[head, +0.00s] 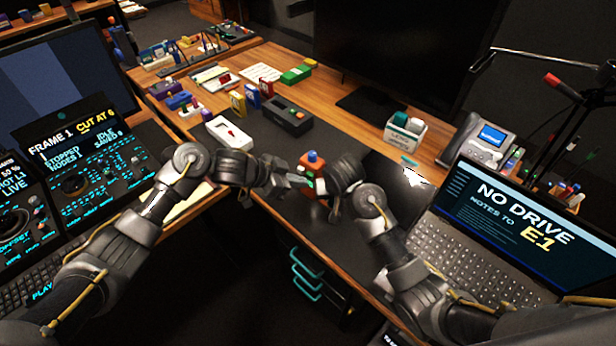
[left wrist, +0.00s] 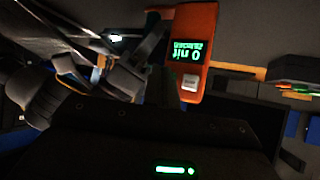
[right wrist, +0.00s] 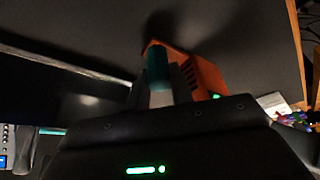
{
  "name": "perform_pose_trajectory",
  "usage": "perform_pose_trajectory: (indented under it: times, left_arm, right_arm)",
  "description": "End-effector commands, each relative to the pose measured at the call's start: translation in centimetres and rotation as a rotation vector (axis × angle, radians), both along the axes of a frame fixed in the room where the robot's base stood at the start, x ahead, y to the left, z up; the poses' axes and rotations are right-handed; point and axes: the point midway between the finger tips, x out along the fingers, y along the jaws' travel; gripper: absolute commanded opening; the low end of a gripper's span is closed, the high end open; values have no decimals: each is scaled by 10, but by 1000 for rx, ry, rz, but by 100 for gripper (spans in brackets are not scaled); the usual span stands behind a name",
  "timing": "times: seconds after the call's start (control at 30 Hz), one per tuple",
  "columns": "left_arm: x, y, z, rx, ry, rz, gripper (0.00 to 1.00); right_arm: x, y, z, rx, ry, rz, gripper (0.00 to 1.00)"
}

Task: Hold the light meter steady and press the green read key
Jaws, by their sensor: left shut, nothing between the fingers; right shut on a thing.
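The light meter (head: 313,162) is an orange handheld box with a dark blue and red-orange top, upright over the dark desk mat in the head view. My right gripper (head: 322,186) is shut on it from the right. In the left wrist view the meter (left wrist: 207,22) shows a lit green display reading 0 nit and a pale key (left wrist: 190,83); I cannot make out a green colour on that key. My left gripper (head: 298,180) is shut and empty, close to the meter's left side. Whether it touches the key is hidden. The right wrist view shows the meter's orange side (right wrist: 207,75).
A laptop (head: 470,235) stands at the right, with a phone (head: 478,140) behind it. A white device (head: 228,132) and a dark box with an orange button (head: 288,116) lie behind my left gripper. Control panels (head: 85,170) fill the left. The mat's front (head: 290,222) is clear.

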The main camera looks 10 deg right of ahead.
Motion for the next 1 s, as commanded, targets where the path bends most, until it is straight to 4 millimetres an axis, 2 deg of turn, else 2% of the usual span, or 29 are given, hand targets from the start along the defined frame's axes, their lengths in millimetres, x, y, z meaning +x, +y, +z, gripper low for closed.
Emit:
perform_pose_trajectory:
  times: [1.0]
  left_arm:
    - [6,-7,0,-1,1,1,0]
  right_arm:
    - [0,0,0,0,0,1,0]
